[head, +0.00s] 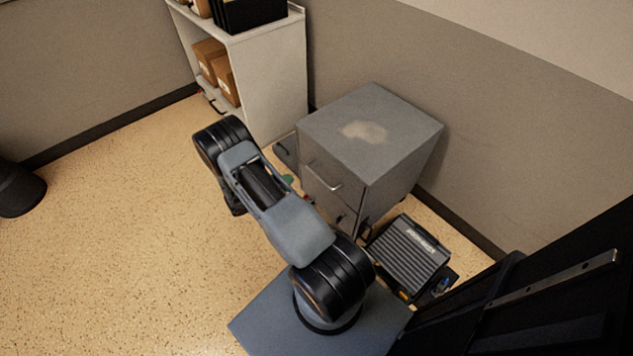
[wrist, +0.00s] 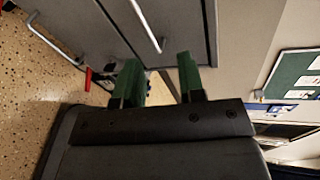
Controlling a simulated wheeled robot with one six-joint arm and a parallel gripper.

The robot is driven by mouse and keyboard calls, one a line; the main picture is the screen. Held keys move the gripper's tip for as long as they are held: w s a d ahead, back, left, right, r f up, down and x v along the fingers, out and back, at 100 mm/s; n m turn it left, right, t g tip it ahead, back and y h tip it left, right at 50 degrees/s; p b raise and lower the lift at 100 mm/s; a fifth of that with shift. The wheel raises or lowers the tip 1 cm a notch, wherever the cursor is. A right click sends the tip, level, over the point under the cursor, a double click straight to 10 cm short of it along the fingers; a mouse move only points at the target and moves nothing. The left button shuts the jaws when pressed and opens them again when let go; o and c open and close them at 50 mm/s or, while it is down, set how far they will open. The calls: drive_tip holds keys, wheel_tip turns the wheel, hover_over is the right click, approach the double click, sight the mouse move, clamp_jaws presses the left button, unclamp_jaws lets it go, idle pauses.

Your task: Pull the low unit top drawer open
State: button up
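The low unit is a grey metal cabinet (head: 375,130) against the wall, with a worn pale patch on top. Its top drawer (head: 325,185) looks shut and has a bar handle (head: 322,180). In the wrist view, a bright bar that looks like this handle (wrist: 146,26) runs down toward the gap between my fingertips. A second handle (wrist: 56,42), apparently the lower drawer's, shows at the left. My gripper (wrist: 158,76) is open, its two green fingers apart with nothing held. The handle appears beyond the fingertips; contact cannot be told. In the head view my arm mostly hides the gripper.
A white shelf unit (head: 275,80) with brown boxes (head: 212,62) stands left of the cabinet. A dark ribbed case (head: 408,255) is on the floor at the cabinet's right front. Open speckled floor (head: 120,230) lies to the left. A red item (wrist: 88,78) shows near the fingers.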

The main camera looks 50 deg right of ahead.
sight(317, 175)
drive_tip(key=d+f+n, duration=0.1)
drive_tip(key=d+f, duration=0.1)
drive_tip(key=d, duration=0.2)
drive_tip(key=s+d+f+n+b, duration=0.1)
drive_tip(key=d+f, duration=0.1)
drive_tip(key=d, duration=0.3)
drive_tip(key=d+f+t+b, duration=0.1)
drive_tip(key=d+f, duration=0.2)
drive_tip(key=d, duration=0.2)
drive_tip(key=shift+s+f+n+h, duration=0.1)
drive_tip(key=shift+s+n+h, duration=0.2)
drive_tip(key=shift+s+n, duration=0.1)
drive_tip(key=shift+c, duration=0.5)
drive_tip(key=shift+a, duration=0.1)
clamp_jaws()
